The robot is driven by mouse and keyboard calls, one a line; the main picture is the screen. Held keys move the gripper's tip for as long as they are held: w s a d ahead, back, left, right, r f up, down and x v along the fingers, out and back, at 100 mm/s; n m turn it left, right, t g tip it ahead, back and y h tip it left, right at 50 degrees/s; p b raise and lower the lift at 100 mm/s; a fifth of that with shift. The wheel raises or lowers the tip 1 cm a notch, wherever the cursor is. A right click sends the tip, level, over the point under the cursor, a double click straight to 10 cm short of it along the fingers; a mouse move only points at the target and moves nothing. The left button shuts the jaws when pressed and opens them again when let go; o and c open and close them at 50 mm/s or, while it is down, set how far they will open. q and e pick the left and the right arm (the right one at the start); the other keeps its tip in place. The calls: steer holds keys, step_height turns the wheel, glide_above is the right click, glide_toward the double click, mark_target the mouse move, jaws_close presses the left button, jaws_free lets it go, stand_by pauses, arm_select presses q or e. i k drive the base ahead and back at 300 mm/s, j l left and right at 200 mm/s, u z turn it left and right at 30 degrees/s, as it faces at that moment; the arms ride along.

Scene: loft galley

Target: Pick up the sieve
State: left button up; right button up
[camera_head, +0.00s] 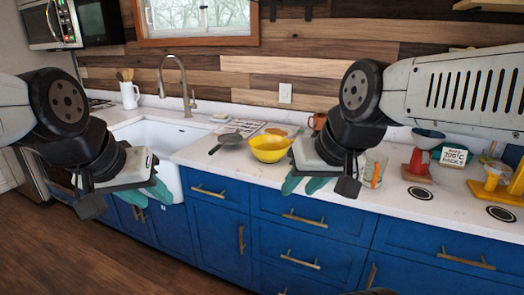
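A dark grey round utensil with a handle (231,139), which looks like the sieve, lies on the white counter between the sink and a yellow bowl. Its mesh is too small to make out. My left gripper (147,193) hangs in front of the sink, left of and nearer than the utensil, with its teal fingers apart and empty. My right gripper (304,185) is in front of the counter edge, right of and nearer than the utensil and the yellow bowl. Its teal fingers also look apart, with nothing between them.
The yellow bowl (270,150) stands right of the grey utensil. A printed sheet (246,127) lies behind it. The sink (160,139) and faucet (184,84) are to the left. A glass (374,167), a red item (421,160) and a sign (455,157) stand to the right.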

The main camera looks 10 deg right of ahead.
mark_target(230, 140)
steer(key=i+j+z, duration=0.15)
steer(key=i+j, duration=0.25)
steer(key=i+j+z, duration=0.15)
steer(key=i+j, duration=0.2)
steer(key=i+j+z, duration=0.15)
steer(key=i+j, duration=0.2)
steer(key=j, duration=0.2)
